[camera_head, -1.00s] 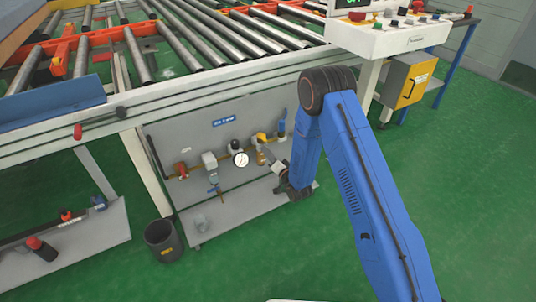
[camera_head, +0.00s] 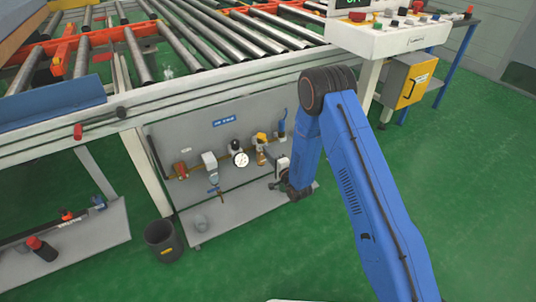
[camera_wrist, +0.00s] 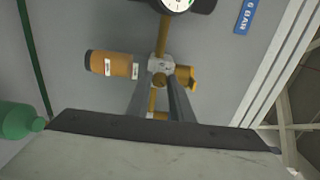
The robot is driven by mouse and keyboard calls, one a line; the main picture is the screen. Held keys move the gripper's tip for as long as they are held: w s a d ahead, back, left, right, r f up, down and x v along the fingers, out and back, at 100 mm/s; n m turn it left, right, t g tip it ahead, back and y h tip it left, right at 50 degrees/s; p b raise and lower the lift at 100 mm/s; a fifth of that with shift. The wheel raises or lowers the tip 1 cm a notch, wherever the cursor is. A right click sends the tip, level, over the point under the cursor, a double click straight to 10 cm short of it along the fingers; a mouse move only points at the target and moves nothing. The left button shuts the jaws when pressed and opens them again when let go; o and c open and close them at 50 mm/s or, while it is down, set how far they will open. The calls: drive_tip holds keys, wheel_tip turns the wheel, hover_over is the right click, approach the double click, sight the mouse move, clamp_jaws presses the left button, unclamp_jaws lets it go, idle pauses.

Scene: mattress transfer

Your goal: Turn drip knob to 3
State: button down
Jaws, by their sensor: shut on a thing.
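The oiler on the air panel has an amber bowl (camera_head: 261,157) and a yellow top (camera_head: 261,138). In the wrist view its amber bowl (camera_wrist: 110,64) lies to the left, its gold cap (camera_wrist: 186,77) to the right. A small pale grey knob (camera_wrist: 159,68) sits between them on the front. My gripper (camera_wrist: 160,79) is shut on this knob, with a fingertip on each side. The fingers partly cover it, and no dial number can be read. In the head view my gripper (camera_head: 277,178) is at the panel's right side, partly behind my arm.
A gauge (camera_head: 240,160) and a grey-white unit (camera_head: 209,160) sit left of the oiler on the same pipe. A blue-handled part (camera_head: 282,124) is to its right. The lower shelf (camera_head: 235,221) runs below. A black bin (camera_head: 163,241) stands on the floor.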

drive_tip(key=shift+d+f, duration=0.1)
idle(0.3)
drive_tip(key=c, duration=1.6)
unclamp_jaws()
drive_tip(key=shift+s, duration=0.1)
drive_tip(key=v, duration=1.7)
drive_tip(key=shift+s+d, duration=0.1)
drive_tip(key=shift+d, duration=0.05)
